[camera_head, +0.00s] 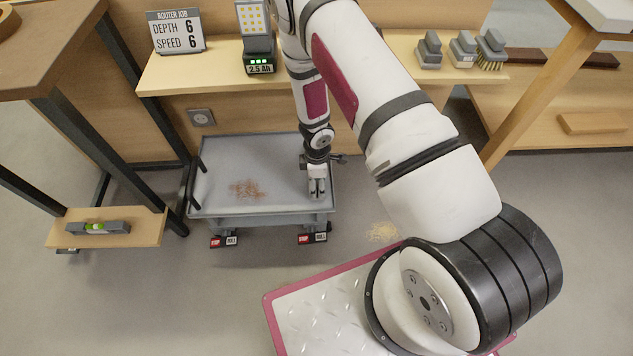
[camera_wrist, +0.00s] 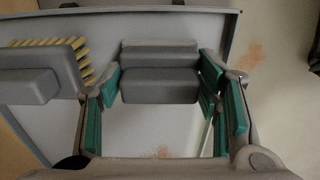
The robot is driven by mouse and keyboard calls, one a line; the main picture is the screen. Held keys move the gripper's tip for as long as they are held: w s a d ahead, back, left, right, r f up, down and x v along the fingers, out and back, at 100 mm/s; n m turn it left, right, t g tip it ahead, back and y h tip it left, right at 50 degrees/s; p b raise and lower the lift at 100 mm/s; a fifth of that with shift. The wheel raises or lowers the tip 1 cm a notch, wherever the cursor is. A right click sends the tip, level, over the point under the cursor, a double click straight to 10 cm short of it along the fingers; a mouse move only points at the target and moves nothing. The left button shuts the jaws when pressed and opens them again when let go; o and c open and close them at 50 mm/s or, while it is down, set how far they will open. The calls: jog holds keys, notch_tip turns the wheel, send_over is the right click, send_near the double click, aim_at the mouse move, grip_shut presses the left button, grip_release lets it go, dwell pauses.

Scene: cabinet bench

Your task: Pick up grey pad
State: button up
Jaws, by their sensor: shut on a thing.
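My gripper (camera_head: 317,190) hangs pointing down over the right end of the grey cart in the head view; what it holds is too small to make out there. In the wrist view my gripper (camera_wrist: 162,100) has its teal-lined fingers at both ends of a grey, stepped block, the grey pad (camera_wrist: 158,88). It is shut on this pad. The pad's underside is hidden.
A grey brush with yellow bristles (camera_wrist: 40,75) shows left of the pad in the wrist view. The grey cart (camera_head: 215,165) carries brown shavings (camera_head: 247,189). Grey-handled blocks (camera_head: 429,50) and a brush (camera_head: 490,49) stand on the shelf (camera_head: 400,70). A level (camera_head: 98,228) lies left.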

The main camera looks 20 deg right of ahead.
jog(key=shift+r+p, duration=1.4)
jog(key=shift+r, duration=0.2)
jog(key=shift+s+b, duration=0.5)
jog(key=shift+b, duration=0.6)
jog(key=shift+s+b, duration=0.9)
jog(key=shift+b, duration=0.3)
jog(key=s+r, duration=0.1)
jog(key=s, duration=1.2)
jog(key=shift+r+b, duration=0.25)
jog(key=shift+b, duration=0.1)
jog(key=shift+s, duration=0.1)
